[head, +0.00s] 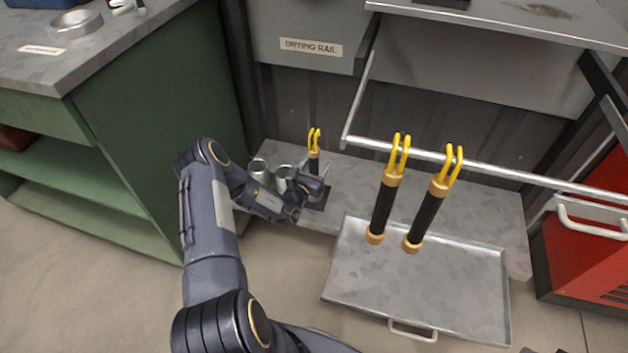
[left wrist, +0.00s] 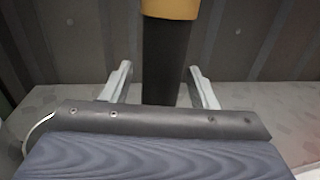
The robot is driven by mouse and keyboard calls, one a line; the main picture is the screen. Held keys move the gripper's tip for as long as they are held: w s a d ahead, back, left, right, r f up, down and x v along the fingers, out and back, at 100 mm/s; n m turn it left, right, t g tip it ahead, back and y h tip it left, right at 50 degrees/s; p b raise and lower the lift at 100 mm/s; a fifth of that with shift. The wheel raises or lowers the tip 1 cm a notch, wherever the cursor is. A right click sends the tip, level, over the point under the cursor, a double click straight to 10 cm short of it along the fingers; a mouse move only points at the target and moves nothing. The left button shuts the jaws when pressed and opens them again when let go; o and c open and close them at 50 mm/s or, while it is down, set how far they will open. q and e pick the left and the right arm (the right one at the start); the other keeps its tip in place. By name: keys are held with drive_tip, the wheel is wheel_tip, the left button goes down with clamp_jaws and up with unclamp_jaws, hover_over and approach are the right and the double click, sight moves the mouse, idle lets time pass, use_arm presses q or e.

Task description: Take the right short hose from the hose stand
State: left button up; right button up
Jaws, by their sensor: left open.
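A short black hose with a gold collar and yellow prongs (head: 314,139) stands upright low behind the work area, in what seems to be the hose stand (head: 317,202), a dark base mostly hidden by my arm. My left gripper (head: 312,186) is at this hose, low down. In the left wrist view the black hose body (left wrist: 166,60) stands between the two open fingers (left wrist: 160,84), with its gold collar above. A gap shows on both sides of the hose near the fingertips. My right gripper is not in view.
Two similar hoses (head: 383,205) (head: 427,215) hang from the drying rail (head: 480,174) over a metal tray (head: 420,290). Grey metal cylinders (head: 258,170) stand left of the gripper. A green cabinet (head: 165,120) is at left, a red unit (head: 585,255) at right.

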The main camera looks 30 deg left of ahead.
use_arm(q)
drive_tip(key=shift+w, duration=0.3)
clamp_jaws()
drive_tip(key=shift+r, duration=0.1)
